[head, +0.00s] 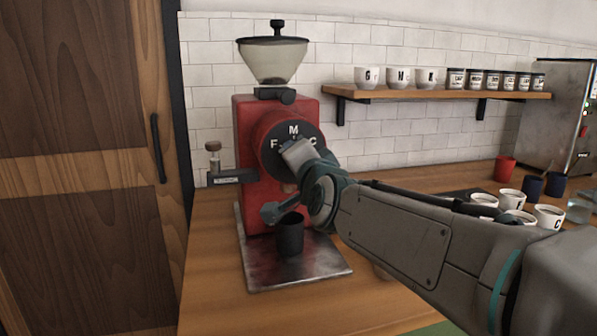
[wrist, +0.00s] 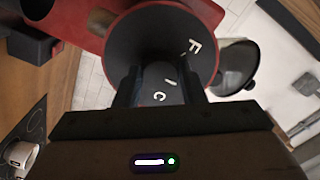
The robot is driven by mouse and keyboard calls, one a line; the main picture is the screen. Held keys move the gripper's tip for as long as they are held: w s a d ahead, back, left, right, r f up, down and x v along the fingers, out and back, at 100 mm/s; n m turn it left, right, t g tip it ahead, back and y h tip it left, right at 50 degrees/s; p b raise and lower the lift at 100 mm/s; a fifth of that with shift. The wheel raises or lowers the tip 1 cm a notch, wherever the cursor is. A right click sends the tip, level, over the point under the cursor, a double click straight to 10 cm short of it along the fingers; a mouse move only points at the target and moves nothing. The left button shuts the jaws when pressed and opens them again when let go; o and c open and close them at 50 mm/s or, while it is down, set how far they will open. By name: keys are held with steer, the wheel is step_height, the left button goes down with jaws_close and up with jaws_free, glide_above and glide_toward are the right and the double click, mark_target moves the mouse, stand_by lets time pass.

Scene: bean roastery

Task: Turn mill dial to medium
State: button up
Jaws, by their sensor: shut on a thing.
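The red mill (head: 262,212) stands on the counter against the tiled wall. Its round dark dial face (head: 272,133) carries a white M at the top, F at the left and C at the right. My gripper (head: 291,160) is at the dial, shut on the dial's knob. The gripper and wrist hide the knob and the lower right of the face. In the wrist view, the fingers stand either side of the knob, in front of the dial face (wrist: 150,30). F, C and a short white mark show there; the mark lies close to C. I cannot tell exactly where the knob points.
A dark cup (head: 290,238) stands on the metal tray (head: 315,278) below the dial, close under my wrist. A glass hopper (head: 273,62) tops the mill. A shelf (head: 440,94) with cups and jars is at the right. Several cups stand on the counter to the right.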

steer(key=shift+m, duration=0.3)
steer(key=o, duration=1)
steer(key=shift+b, duration=0.3)
